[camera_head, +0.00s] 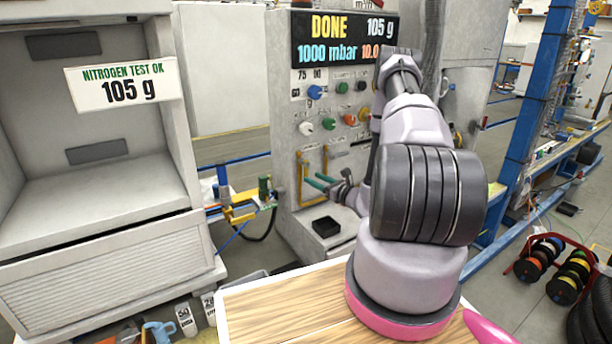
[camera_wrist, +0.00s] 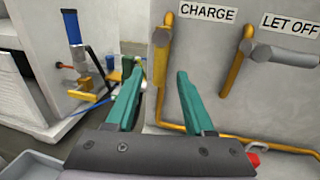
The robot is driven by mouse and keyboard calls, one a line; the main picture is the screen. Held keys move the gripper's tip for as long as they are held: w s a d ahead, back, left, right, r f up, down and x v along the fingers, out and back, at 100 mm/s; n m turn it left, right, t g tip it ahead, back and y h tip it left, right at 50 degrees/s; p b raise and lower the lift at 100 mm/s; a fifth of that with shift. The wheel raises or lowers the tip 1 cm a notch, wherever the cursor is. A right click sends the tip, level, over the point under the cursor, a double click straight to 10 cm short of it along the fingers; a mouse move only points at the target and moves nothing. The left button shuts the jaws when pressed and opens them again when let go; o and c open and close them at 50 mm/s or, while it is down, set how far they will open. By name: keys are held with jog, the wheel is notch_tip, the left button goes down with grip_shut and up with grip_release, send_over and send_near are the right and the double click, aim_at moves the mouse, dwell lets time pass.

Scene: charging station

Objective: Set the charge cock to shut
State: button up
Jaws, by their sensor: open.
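The charge cock (camera_wrist: 160,38) is on the grey panel in the wrist view, left of the CHARGE label, at the top of a yellow pipe. In the head view my gripper (camera_head: 318,182) is low in front of the panel, beside the yellow pipes.
The display (camera_head: 345,38) reads DONE, 105 g, 1000 mbar. A sign (camera_head: 124,86) on the left cabinet reads NITROGEN TEST OK, 105 g. Coloured knobs (camera_head: 315,92) are above the cocks. A black tray (camera_head: 326,227) sits below my gripper. A wooden top (camera_head: 275,308) is in front.

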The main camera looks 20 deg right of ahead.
aim_at(306, 175)
jog(key=x, duration=0.5)
jog(key=shift+w, duration=0.1)
jog(key=shift+a, duration=0.1)
grip_shut()
dwell(1.2)
